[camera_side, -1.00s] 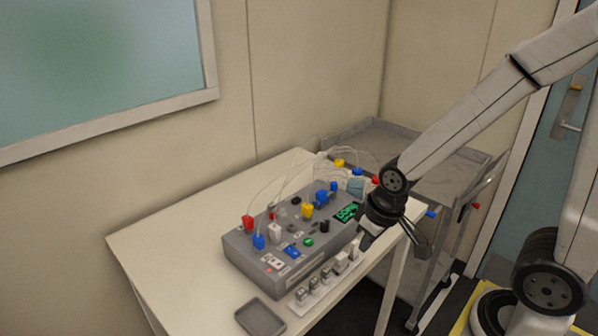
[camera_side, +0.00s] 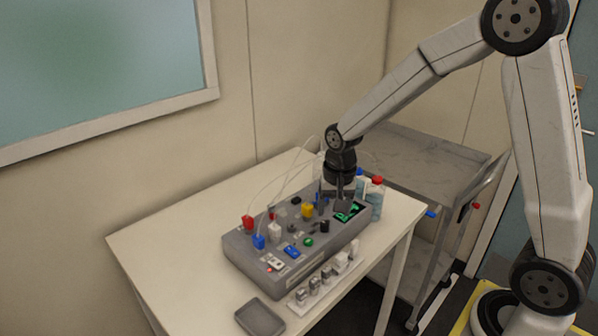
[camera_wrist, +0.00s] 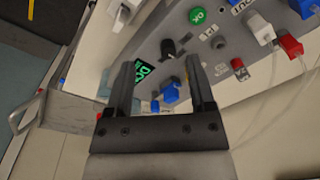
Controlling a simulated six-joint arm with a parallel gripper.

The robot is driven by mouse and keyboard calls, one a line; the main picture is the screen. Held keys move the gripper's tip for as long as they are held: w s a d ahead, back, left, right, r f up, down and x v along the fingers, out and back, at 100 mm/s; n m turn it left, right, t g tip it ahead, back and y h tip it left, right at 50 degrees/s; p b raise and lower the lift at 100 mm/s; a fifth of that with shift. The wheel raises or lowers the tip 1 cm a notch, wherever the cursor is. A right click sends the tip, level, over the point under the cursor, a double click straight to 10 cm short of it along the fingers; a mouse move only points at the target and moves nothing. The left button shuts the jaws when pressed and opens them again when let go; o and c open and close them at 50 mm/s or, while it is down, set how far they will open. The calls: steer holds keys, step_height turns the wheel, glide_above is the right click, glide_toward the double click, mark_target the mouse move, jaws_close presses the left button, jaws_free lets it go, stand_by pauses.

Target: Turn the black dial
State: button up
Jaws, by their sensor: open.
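The black dial (camera_side: 325,226) stands upright on the sloped top of a grey control box (camera_side: 240,256), left of a green-lit display (camera_side: 350,212). In the wrist view the dial (camera_wrist: 168,47) is just beyond the fingertips, near the middle of the gap. My gripper (camera_side: 336,207) points down over the back right of the box, behind the dial in the side view. Its two dark fingers (camera_wrist: 161,62) are apart, with no object gripped. A blue connector (camera_wrist: 170,93) shows between them, lower down. The fingers' exact height above the box is unclear.
A row of small white blocks (camera_side: 327,279) and a grey tray (camera_side: 260,317) lie in front. The table's left side is clear.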

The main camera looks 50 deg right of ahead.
mark_target(325, 223)
steer(key=w+m, duration=0.1)
steer(key=w+d+m, duration=0.1)
steer(key=w, duration=0.1)
steer(key=w+d+m+g, duration=0.1)
steer(key=m, duration=0.1)
steer(key=shift+w+d+f, duration=0.25)
steer(key=shift+w+f, duration=0.05)
steer(key=shift+f, duration=0.1)
steer(key=shift+s+f, duration=0.1)
steer(key=shift+f, duration=3.7)
steer(key=shift+c, duration=0.2)
jaws_close()
